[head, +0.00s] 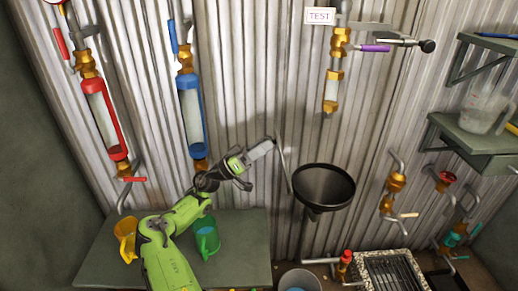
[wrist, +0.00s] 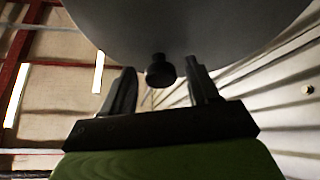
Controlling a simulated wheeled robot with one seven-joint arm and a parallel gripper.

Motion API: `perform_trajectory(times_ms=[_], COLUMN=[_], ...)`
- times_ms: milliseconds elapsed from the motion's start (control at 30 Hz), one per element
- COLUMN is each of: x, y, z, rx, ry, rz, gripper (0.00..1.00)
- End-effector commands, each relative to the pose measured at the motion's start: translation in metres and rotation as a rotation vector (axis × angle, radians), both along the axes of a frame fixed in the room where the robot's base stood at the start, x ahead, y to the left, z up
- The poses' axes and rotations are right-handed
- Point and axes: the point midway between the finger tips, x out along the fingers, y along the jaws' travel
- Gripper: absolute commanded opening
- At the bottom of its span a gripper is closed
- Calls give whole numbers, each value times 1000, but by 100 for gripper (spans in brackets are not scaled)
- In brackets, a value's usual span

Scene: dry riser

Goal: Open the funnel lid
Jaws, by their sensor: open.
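The black funnel (head: 323,187) is fixed in front of the corrugated wall, with its wide mouth uncovered. The grey lid (head: 283,168) shows almost edge-on, standing steeply at the funnel's left rim. In the wrist view the lid (wrist: 190,22) fills the top as a large smooth disc. Its dark round knob (wrist: 160,70) lies between my fingertips, with visible gaps on both sides. My gripper (wrist: 162,82) is open and holds nothing. In the head view my gripper (head: 270,146) is just left of the lid, near its upper part. The lid's hinge is not clear.
A bench (head: 240,240) at lower left bears a yellow jug (head: 125,238) and a green jug (head: 207,238). A bucket (head: 299,281) and a grated drain (head: 390,270) are below the funnel. Valved pipes line the wall on both sides. Shelves (head: 475,145) are at right.

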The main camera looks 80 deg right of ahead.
Motion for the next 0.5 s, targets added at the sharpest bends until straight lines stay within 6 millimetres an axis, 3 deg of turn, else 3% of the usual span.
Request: perform_trajectory(times_ms=[167,500], x=[25,100], y=[9,40], z=[-16,-69], rx=[2,-1], ry=[2,5], rz=[7,6], gripper=[60,60])
